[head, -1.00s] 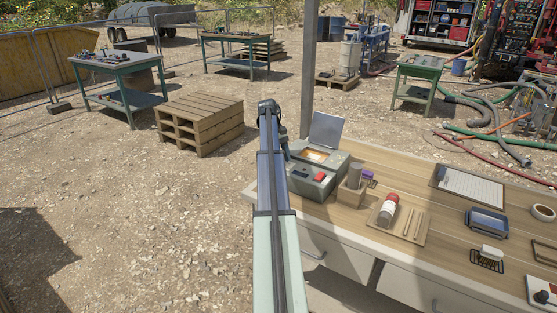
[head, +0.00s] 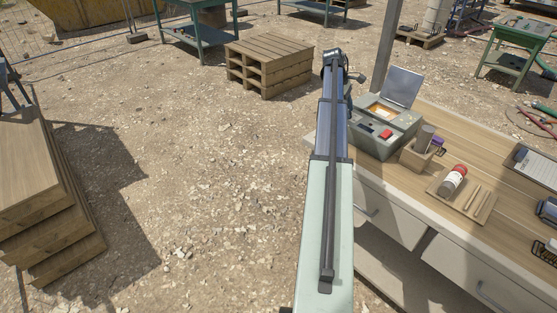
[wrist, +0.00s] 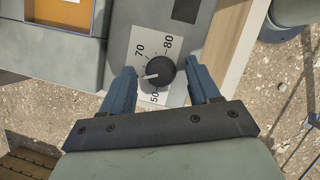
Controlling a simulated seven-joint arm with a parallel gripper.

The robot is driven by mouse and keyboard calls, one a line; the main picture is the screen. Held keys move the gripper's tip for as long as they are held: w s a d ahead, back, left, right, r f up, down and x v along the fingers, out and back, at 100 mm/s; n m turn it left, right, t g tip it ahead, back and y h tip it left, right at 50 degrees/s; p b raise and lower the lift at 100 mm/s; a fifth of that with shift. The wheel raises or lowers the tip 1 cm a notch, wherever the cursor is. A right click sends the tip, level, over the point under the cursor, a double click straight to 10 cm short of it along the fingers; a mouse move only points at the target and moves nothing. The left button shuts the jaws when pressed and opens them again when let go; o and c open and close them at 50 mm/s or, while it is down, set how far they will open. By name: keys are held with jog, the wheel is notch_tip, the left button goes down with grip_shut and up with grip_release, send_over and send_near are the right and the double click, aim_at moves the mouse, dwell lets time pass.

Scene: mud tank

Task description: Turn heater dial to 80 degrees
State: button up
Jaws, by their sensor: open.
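The heater dial (wrist: 160,72) is a round black knob on a pale plate in the wrist view. Its white pointer faces left, between the 50 and 70 marks. The 80 mark is at its upper right; no 60 mark is visible. My gripper (wrist: 160,65) is open, with one blue finger on each side of the dial and gaps between. The grey heater box (head: 366,143) stands at the bench's near left corner in the head view, its lid raised. There, my arm hides the dial and the fingers.
A block holder (head: 413,157) and a tray (head: 478,208) with a red-capped bottle (head: 453,180) stand right of the box on the wooden bench (head: 490,135). Gravel lies left of the bench. A pallet stack (head: 268,62) stands behind.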

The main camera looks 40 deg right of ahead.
jog(key=n, duration=0.2)
jog(key=n+h, duration=0.1)
jog(key=n, duration=0.1)
jog(key=shift+s+a+r+n+t+h, duration=0.1)
jog(key=shift+s+a+n+t+h, duration=0.05)
jog(key=shift+n+t+h, duration=0.2)
jog(key=d+v, duration=0.1)
jog(key=v, duration=1.3)
jog(key=shift+m+y, duration=0.45)
jog(key=shift+m, duration=0.1)
jog(key=w+a+f, duration=0.1)
jog(key=a+f, duration=0.2)
jog(key=f, duration=0.2)
jog(key=w+a+f, duration=0.2)
jog(key=a+f, duration=0.1)
jog(key=f, duration=0.2)
jog(key=w+a+f, duration=0.2)
jog(key=a+f, duration=0.1)
jog(key=f, duration=0.2)
jog(key=shift+w+a+f, duration=0.2)
jog(key=shift+a+f, duration=0.05)
jog(key=shift+a, duration=0.05)
jog(key=w+a+f+m, duration=0.1)
jog(key=w+a+f, duration=0.1)
jog(key=a+f, duration=1)
notch_tip(320, 180, down, 3)
jog(key=shift+a+f+y, duration=0.2)
jog(key=shift+a+y, duration=0.1)
jog(key=shift+y, duration=0.1)
